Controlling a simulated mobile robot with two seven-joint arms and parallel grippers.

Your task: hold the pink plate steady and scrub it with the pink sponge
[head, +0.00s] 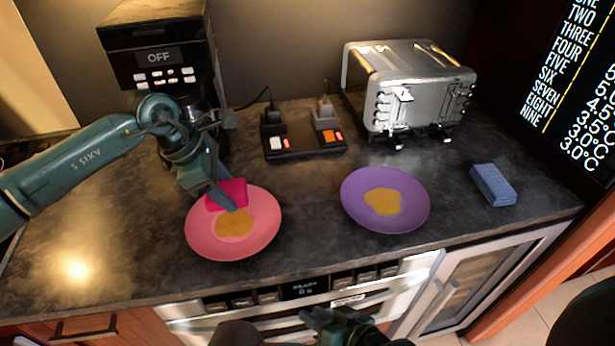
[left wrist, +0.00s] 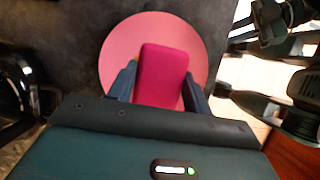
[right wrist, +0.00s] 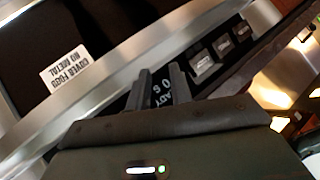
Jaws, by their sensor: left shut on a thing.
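The pink plate (head: 262,243) lies on the dark counter at the left, with a yellow-brown stain (head: 237,224) on it. My left gripper (head: 226,199) is shut on the pink sponge (head: 238,187) over the plate's far side. In the left wrist view the sponge (left wrist: 163,75) sits between both fingers, with the plate (left wrist: 118,52) behind it. I cannot tell whether the sponge touches the plate. My right gripper (right wrist: 157,85) is empty, its fingers a little apart, in front of the appliance below the counter. It does not touch the plate.
A purple plate (head: 352,198) with a similar stain lies to the right. A blue sponge (head: 493,185) is at the far right. A coffee machine (head: 155,65), a power strip (head: 305,145) and a toaster (head: 415,90) stand behind. The counter between the plates is clear.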

